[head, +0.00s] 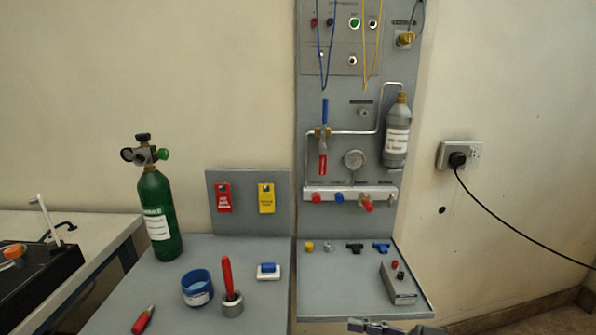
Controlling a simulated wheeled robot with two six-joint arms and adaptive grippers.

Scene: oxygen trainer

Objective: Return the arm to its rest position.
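A small part of my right gripper (366,326) shows at the bottom edge, just in front of the right-hand grey shelf (340,302). Most of it is cut off by the frame, so I cannot tell whether its fingers are open or shut. I see nothing held in the part that shows. My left gripper is not in view.
The left shelf holds a green cylinder (160,215), a blue cup (197,288), a red-handled tool in a holder (228,280) and a red screwdriver (144,319). Small fittings (355,248) and a grey box (398,285) sit on the right shelf. A black cable (510,222) hangs right.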

